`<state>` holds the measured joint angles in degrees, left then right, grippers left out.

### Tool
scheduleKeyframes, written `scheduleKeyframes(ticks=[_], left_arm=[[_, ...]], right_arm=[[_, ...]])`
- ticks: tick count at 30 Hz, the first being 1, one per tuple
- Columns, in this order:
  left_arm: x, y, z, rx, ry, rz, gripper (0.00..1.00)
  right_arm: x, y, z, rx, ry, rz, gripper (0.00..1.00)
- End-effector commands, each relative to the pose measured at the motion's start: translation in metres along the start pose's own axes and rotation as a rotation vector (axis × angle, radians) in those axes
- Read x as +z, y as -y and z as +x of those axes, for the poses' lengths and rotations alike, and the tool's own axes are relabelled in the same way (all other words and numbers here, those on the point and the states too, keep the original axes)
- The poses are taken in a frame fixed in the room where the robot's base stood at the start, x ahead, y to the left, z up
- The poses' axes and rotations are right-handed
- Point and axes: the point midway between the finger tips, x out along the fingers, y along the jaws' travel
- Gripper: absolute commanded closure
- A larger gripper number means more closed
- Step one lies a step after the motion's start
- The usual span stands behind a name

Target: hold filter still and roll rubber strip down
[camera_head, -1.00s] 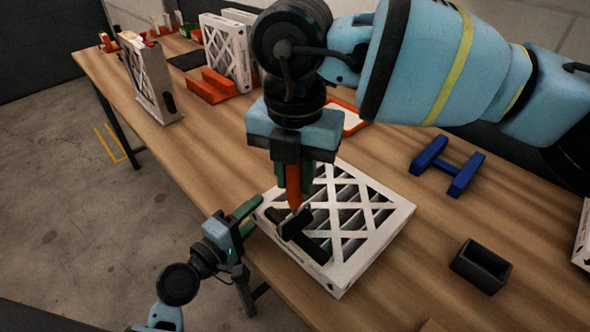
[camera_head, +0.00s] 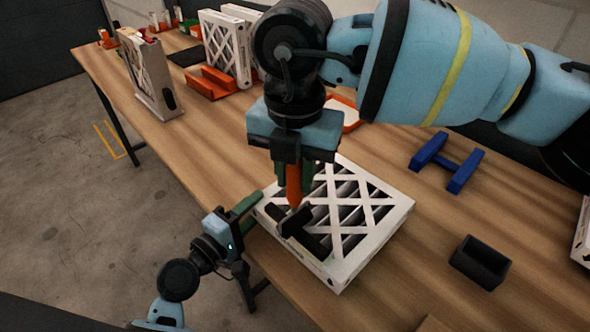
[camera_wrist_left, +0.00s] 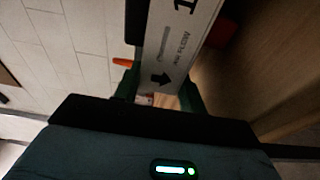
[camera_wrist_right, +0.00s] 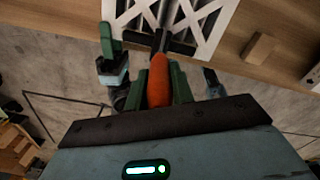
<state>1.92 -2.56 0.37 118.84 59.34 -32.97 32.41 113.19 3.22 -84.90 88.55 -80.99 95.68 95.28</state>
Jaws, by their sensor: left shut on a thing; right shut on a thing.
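The white boxed filter (camera_head: 372,232) with a lattice face lies flat on the wooden table near its front edge. A black strip (camera_head: 312,243) lies along the filter's near-left part. My left gripper (camera_head: 254,212) is shut on the filter's left edge; the filter's printed side (camera_wrist_left: 180,45) shows between its fingers in the left wrist view. My right gripper (camera_head: 293,185) points down over the filter, shut on an orange-handled tool (camera_wrist_right: 159,82). The tool's dark end (camera_head: 295,218) is at the black strip; I cannot tell whether it presses on it.
A black open box (camera_head: 481,263) and a blue H-shaped stand (camera_head: 447,163) stand to the right. More filters (camera_head: 150,80) and a red-orange holder (camera_head: 211,84) are at the back left. The table between them is clear.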

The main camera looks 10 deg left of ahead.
Motion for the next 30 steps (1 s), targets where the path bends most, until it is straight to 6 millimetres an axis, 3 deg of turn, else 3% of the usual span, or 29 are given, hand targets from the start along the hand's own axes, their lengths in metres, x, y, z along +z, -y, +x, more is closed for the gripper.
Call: scheduleKeyframes(ticks=[10,30], left_arm=[[0.001,0.002,0.000,-0.002,0.002,-0.002,0.84],[0.001,0.002,0.000,-0.003,0.001,-0.001,0.84]], right_arm=[[0.000,0.000,0.002,-0.005,-0.005,0.000,0.99],[0.000,0.000,-0.047,-0.002,-0.001,0.000,0.99]])
